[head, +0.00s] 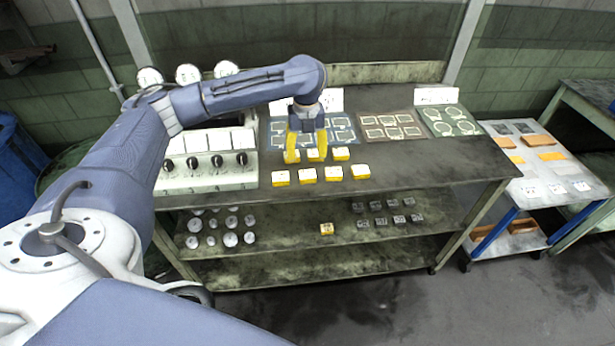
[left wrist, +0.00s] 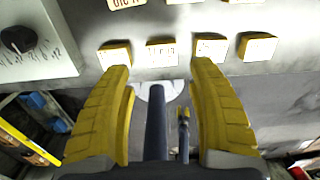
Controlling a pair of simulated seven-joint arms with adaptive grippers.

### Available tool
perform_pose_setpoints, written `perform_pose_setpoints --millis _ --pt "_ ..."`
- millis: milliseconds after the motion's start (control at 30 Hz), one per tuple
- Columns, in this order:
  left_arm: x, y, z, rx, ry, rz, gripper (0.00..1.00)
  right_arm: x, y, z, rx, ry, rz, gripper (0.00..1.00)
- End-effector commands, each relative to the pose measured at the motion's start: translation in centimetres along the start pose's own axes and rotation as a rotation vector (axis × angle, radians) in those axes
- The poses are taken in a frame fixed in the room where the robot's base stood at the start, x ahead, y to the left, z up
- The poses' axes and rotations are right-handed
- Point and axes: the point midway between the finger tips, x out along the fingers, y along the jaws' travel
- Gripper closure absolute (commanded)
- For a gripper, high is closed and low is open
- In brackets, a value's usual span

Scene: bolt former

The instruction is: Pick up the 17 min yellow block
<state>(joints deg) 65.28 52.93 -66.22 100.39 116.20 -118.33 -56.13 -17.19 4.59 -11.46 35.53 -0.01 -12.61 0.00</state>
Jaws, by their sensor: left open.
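Several small yellow blocks with white labelled tops stand in two rows on the dark bench top; a front-row block (head: 307,175) and a back-row block (head: 340,154) show in the head view. I cannot read which is marked 17 min. My left gripper (head: 306,156) points down over the back row, open and empty, its yellow fingers partly hiding blocks there. In the left wrist view, the open fingers (left wrist: 160,69) reach toward a row of blocks, with one labelled block (left wrist: 162,53) between the fingertips in the picture. My right gripper is not in view.
A control panel with black knobs (head: 217,161) stands left of the blocks. Patterned mats (head: 390,126) lie behind and to the right. Another yellow block (head: 326,229) and grey parts (head: 229,239) are on the lower shelf. The bench top's right side is clear.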

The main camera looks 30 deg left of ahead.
Motion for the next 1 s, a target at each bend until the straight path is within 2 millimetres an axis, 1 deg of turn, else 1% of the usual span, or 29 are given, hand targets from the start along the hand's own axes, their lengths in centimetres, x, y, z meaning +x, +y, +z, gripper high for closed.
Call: perform_pose_setpoints --millis 33,200,300,533,800,1000 --pt "0.9 0.0 -0.1 -0.001 0.003 0.002 0.42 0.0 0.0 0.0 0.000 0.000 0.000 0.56" --pt "2.9 0.0 0.0 -0.002 0.002 0.000 0.42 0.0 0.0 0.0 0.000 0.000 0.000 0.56" --pt "3.6 0.0 0.0 -0.002 0.001 0.000 0.42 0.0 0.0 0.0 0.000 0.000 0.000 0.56" --pt "4.3 0.0 0.0 -0.001 0.001 0.000 0.42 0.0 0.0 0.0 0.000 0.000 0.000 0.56" --pt "7.5 -0.2 -0.1 -0.002 0.002 0.000 0.42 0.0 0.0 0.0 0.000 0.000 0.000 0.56" --pt "9.0 -0.2 0.0 -0.003 0.001 0.000 0.42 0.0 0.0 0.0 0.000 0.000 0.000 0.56"
